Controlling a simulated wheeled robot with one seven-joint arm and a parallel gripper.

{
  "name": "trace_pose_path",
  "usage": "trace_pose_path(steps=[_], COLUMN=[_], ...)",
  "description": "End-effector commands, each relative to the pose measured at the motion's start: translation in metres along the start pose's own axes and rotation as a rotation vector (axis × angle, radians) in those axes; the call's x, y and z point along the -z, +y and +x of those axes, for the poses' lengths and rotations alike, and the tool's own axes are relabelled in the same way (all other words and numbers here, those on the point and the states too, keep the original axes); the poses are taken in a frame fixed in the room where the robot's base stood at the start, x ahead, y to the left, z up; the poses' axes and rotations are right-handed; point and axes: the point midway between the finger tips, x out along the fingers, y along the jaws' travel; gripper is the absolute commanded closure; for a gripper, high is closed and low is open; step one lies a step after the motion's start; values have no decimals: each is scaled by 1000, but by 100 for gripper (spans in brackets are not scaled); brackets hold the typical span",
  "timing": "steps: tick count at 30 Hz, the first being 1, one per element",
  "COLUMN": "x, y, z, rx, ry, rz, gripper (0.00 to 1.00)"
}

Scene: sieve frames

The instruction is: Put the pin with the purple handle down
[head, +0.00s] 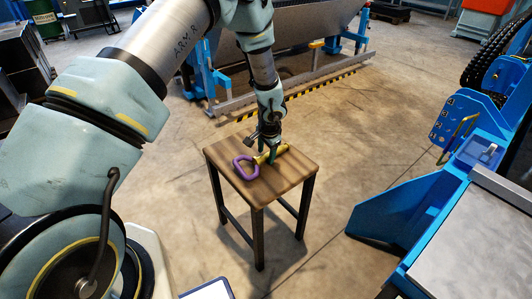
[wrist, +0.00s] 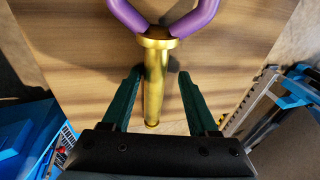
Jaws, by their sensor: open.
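The pin (wrist: 154,85) has a gold-coloured shaft with a collar and a purple loop handle (head: 246,167). It lies on the wooden top of a small stool (head: 262,187). The purple handle also shows at the top of the wrist view (wrist: 164,27), cut off by the edge. My gripper (head: 268,156) is just above the stool top at the shaft. In the wrist view its two dark green fingers (wrist: 157,88) stand apart on either side of the shaft, with gaps between. The shaft's lower end lies near the gripper body.
Blue machinery with a grey flat top (head: 480,240) stands to the right of the stool. A large grey trough on blue supports (head: 300,35) is behind it. Concrete floor (head: 345,130) is clear around the stool.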

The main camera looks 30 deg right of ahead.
Motion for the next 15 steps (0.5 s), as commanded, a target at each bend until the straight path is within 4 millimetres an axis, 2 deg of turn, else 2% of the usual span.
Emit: trace_pose_path(steps=[5, 15], x=[1, 1], y=[0, -1], z=[-20, -91], rx=[0, 1], ry=[2, 2], rz=[0, -1], gripper=[37, 37])
